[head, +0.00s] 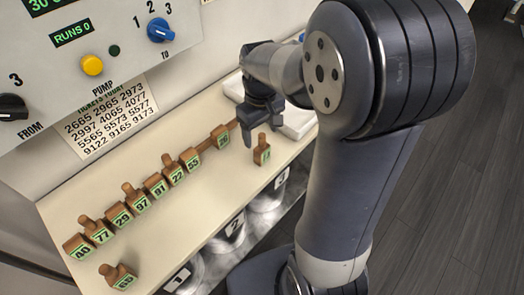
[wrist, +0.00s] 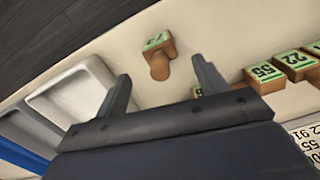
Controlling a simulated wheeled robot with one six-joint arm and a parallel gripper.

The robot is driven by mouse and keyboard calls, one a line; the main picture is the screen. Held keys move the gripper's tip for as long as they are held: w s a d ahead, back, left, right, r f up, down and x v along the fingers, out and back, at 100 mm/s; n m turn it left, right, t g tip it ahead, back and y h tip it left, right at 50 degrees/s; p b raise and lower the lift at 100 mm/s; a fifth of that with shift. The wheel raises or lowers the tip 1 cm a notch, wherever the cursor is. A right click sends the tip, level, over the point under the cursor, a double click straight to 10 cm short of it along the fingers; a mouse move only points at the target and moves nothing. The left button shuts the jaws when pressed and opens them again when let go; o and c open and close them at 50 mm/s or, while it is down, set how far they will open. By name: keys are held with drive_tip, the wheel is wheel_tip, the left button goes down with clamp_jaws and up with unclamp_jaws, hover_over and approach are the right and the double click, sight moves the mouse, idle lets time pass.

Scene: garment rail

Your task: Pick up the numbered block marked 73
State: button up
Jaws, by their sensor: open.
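A brown wooden block with a knob handle and a green label (head: 262,155) stands alone on the cream counter, right of the row. Its label is too small to read surely; in the wrist view the same block (wrist: 157,42) shows what looks like a 7 first. No other label I can read says 73. My gripper (head: 261,132) is open above and just behind this block. In the wrist view the block's knob lies between and slightly beyond the open fingertips (wrist: 161,68), with nothing held.
Several numbered blocks stand in a row, including 55 (head: 189,160), 22 (head: 173,171) and 40 (head: 77,247). A block marked 65 (head: 120,278) stands apart at front left. A white tray (head: 297,120) lies behind my gripper. A control panel (head: 110,40) rises at the back.

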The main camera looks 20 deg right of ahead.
sight(262, 143)
drive_tip(key=f, duration=0.4)
drive_tip(key=shift+s+f, duration=0.25)
drive_tip(key=c, duration=1.3)
